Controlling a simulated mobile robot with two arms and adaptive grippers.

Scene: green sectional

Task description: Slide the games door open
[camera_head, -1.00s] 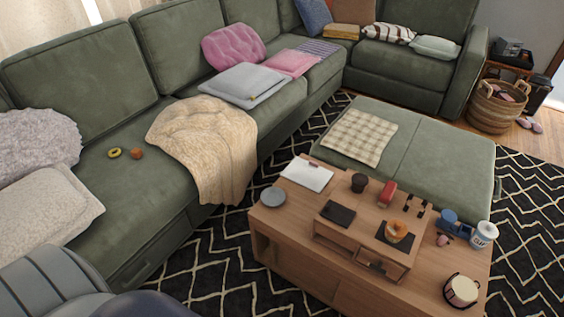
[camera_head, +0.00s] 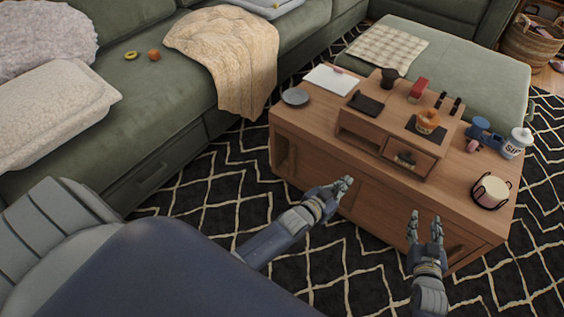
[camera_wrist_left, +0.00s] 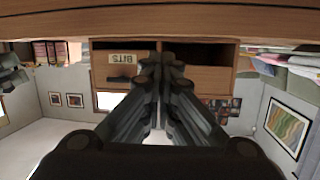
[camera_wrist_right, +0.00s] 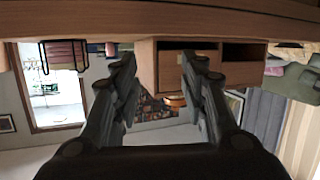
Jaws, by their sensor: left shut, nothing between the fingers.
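The wooden coffee table (camera_head: 345,145) has door panels low on its front side (camera_head: 375,212). I cannot read which one is the games door. My left gripper (camera_head: 345,184) is shut and empty, in front of the middle of the table front; its fingers (camera_wrist_left: 158,62) are together in the left wrist view. My right gripper (camera_head: 426,222) is open and empty, in front of the right part; its fingers (camera_wrist_right: 160,60) are apart in the right wrist view.
A small drawer organiser (camera_head: 400,140), a plate (camera_head: 295,97), a candle in a wire holder (camera_head: 490,192) and a white jar (camera_head: 514,145) are on the table top. The green sofa (camera_head: 130,110) runs along the left. Patterned rug (camera_head: 210,190) lies between sofa and table.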

